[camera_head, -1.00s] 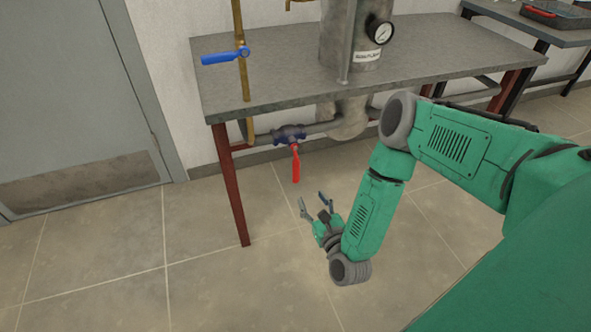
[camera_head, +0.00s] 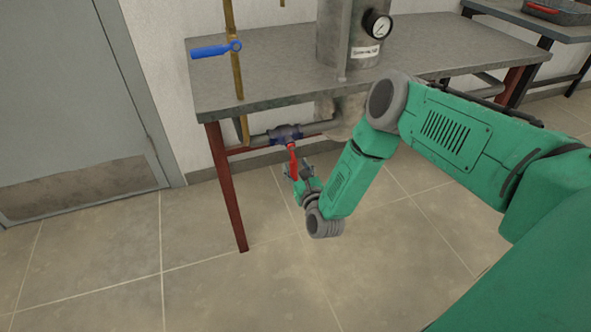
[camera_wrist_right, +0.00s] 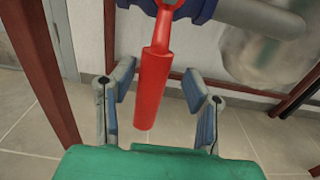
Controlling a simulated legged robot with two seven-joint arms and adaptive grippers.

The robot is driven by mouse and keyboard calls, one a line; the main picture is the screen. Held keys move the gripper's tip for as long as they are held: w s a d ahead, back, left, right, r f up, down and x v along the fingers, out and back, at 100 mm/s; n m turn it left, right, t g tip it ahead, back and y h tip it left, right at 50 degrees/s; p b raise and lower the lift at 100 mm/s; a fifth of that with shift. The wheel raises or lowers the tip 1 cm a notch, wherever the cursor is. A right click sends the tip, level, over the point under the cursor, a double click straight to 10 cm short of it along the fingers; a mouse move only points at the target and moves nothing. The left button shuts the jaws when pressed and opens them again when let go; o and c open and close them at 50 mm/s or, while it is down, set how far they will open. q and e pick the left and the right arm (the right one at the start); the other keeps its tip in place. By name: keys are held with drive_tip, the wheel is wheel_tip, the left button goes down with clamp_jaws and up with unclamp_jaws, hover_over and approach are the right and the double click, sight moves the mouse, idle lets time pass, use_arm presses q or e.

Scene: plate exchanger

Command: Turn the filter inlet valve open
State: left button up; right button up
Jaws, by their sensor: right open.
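A valve with a dark blue body (camera_head: 286,134) sits on the grey pipe below the table. Its red handle (camera_head: 293,161) hangs downward from it. The handle also shows in the right wrist view (camera_wrist_right: 153,75), pointing down toward the palm. My right gripper (camera_head: 298,171) is at the handle in the head view. In the wrist view the right gripper (camera_wrist_right: 158,100) is open, with one finger on each side of the handle and gaps showing on both sides. A second valve with a blue lever (camera_head: 212,50) is on the brass pipe above the table. My left gripper is not in view.
The grey table (camera_head: 265,75) stands above the valve, with a dark red leg (camera_head: 227,190) left of my gripper. A metal vessel with a gauge (camera_head: 377,25) stands on it. The tiled floor (camera_head: 110,260) in front is clear.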

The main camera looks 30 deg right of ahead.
drive_tip(key=shift+w+a+r, duration=0.15)
drive_tip(key=shift+a+r, duration=0.15)
drive_tip(key=shift+a, duration=0.3)
clamp_jaws()
drive_tip(key=shift+d+f, duration=0.15)
drive_tip(key=shift+d, duration=0.25)
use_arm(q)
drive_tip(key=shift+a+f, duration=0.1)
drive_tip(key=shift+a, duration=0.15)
